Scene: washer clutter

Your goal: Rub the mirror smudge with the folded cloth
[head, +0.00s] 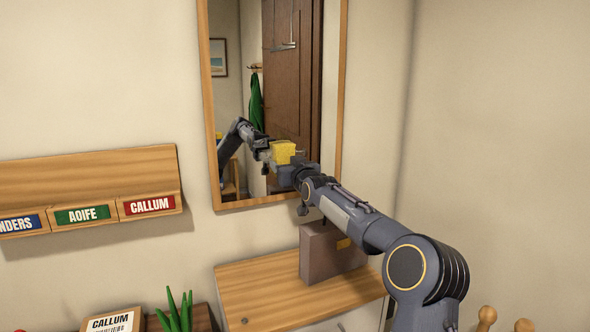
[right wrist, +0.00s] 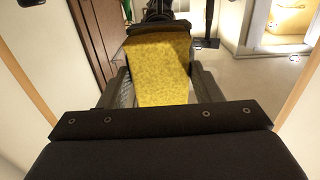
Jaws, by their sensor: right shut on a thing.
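The wood-framed mirror (head: 231,80) hangs on the wall in the head view, and its glass reflects a door, a green garment and my arm. My right gripper (head: 284,168) is in front of the lower part of the glass, shut on the yellow folded cloth (head: 283,152). In the right wrist view the cloth (right wrist: 158,70) sticks out beyond the jaws toward the reflected gripper. I cannot tell whether it touches the glass. I cannot make out the smudge; the cloth or gripper may hide it. My left gripper is not in view.
A wooden cabinet top (head: 250,290) below the mirror carries a dark box (head: 325,255) under my right forearm. A name-labelled wall rack (head: 90,190) is to the left. A green plant (head: 178,312) and a Callum card (head: 112,322) stand lower left. Pegs (head: 487,316) show lower right.

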